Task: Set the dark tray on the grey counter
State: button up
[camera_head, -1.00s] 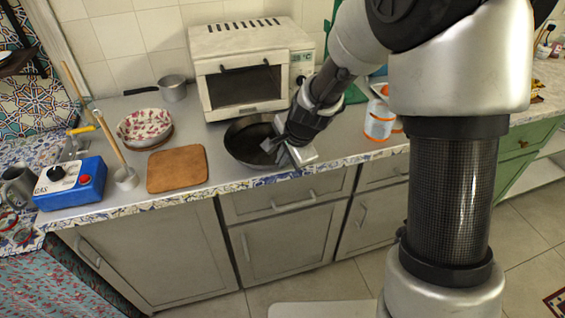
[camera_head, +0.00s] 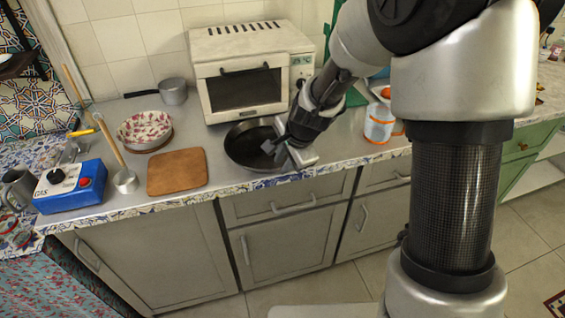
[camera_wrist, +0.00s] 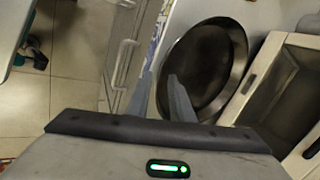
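The dark tray (camera_head: 245,150), a round, shallow dark pan, rests on the grey counter (camera_head: 225,185) in front of the white oven. It shows in the wrist view (camera_wrist: 205,60), empty. My gripper (camera_head: 272,148) is at the tray's near right side. In the wrist view, my gripper's two fingers (camera_wrist: 160,75) stand apart at the tray's near rim, one over the inside and one toward the outside. I cannot tell whether either finger touches the rim.
The white oven (camera_head: 243,72) stands close behind the tray. A wooden board (camera_head: 177,172) lies to its left, and a white-and-orange mug (camera_head: 379,122) stands to the right. A patterned bowl (camera_head: 144,128), a small pot (camera_head: 173,90) and a blue gas box (camera_head: 72,186) are farther left.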

jog(key=s+d+r+n+p, duration=0.1)
jog(key=s+d+r+n, duration=0.25)
jog(key=s+r, duration=0.5)
jog(key=s+d+r+n+p, duration=0.1)
jog(key=s+d+r+n, duration=0.3)
jog(key=r, duration=0.7)
jog(key=s+d+r+n+h, duration=0.1)
jog(key=s+d+n, duration=0.1)
jog(key=s, duration=0.4)
jog(key=s+d+r+n+t+h, duration=0.1)
jog(key=s+d+r+n, duration=0.1)
jog(key=s, duration=0.4)
jog(key=shift+s+d+n+h, duration=0.3)
jog(key=shift+s+d+n, duration=0.05)
jog(key=shift+d, duration=0.35)
